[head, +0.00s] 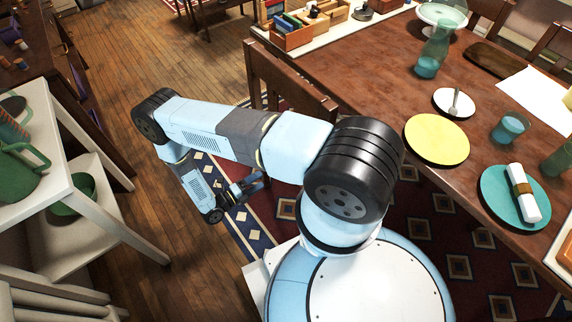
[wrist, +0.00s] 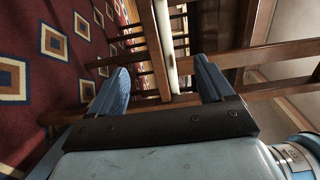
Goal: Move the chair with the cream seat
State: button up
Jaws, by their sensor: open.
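A dark wooden chair (head: 292,78) stands at the table's near-left side; its backrest shows, and its seat is hidden in the head view. In the wrist view, wooden chair bars (wrist: 255,55) fill the space ahead of my gripper. A narrow cream strip (wrist: 165,45) runs between them, perhaps the cream seat edge-on. My gripper (head: 258,184) is low over the rug, left of the table and nearer than the chair. In the wrist view its two blue fingers (wrist: 160,82) are spread, with nothing clearly held between them. Whether they touch the wood I cannot tell.
The wooden dining table (head: 385,75) fills the right, with a yellow plate (head: 436,140), a teal plate (head: 500,195) and glassware. A white shelf unit (head: 75,165) with green pots stands at the left. Between them lie open wooden floor (head: 150,80) and a patterned rug (head: 235,215).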

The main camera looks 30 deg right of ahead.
jog(key=w+d, duration=0.1)
jog(key=d, duration=0.4)
jog(key=w+d, duration=0.1)
jog(key=d, duration=0.4)
jog(key=w+d, duration=0.1)
jog(key=d, duration=0.5)
jog(key=shift+f, duration=0.15)
grip_shut()
dwell(0.5)
